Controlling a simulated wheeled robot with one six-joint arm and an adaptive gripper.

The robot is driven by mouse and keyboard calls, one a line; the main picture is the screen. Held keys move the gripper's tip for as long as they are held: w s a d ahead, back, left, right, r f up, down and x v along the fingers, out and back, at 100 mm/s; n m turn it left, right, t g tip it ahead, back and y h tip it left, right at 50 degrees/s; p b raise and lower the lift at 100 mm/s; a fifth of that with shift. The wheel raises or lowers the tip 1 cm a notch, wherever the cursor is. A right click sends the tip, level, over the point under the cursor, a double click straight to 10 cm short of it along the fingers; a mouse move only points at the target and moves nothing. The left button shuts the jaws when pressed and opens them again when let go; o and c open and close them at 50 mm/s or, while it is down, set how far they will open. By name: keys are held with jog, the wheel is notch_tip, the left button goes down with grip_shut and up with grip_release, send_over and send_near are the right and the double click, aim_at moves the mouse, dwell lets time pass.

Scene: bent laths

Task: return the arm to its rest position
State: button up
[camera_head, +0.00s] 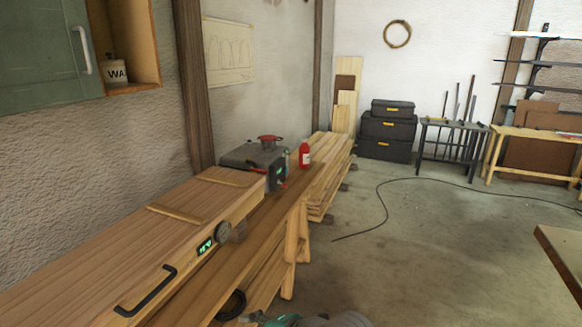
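My gripper cannot be made out in the head view. Only small teal and grey parts show at the bottom edge, and I cannot tell for certain what they belong to. No fingers and no held thing are visible. A long wooden box (120,262) with a black handle (146,293), a round dial (223,231) and a small green-lit display (206,246) lies along the left. Two thin wooden strips (178,214) lie across its top.
A grey machine (256,160) with a red cap and a red bottle (304,155) stand behind the box. Stacked boards (328,170) lie beyond. A table corner (563,255) juts in right. A cable (384,205) crosses otherwise clear floor.

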jog(key=s+d+f+m+t+h, duration=0.5)
jog(key=s+d+f+m+t, duration=0.1)
jog(key=s+d+f+m, duration=1.05)
jog(key=s+d+r+m+t+h, duration=0.1)
jog(key=s+d+r+m, duration=0.1)
jog(key=s, duration=0.5)
jog(key=s+d+r+m+t+h, duration=0.1)
jog(key=s+d+r+m, duration=0.1)
jog(key=s, duration=0.6)
jog(key=s+d+r+m+t+h, duration=0.1)
jog(key=s+d+r+m+h, duration=0.1)
jog(key=s+d+m, duration=0.2)
jog(key=s+d, duration=0.1)
jog(key=s, duration=0.2)
jog(key=shift+s+d+m, duration=0.2)
jog(key=shift+d+m, duration=0.1)
jog(key=shift+m, duration=0.05)
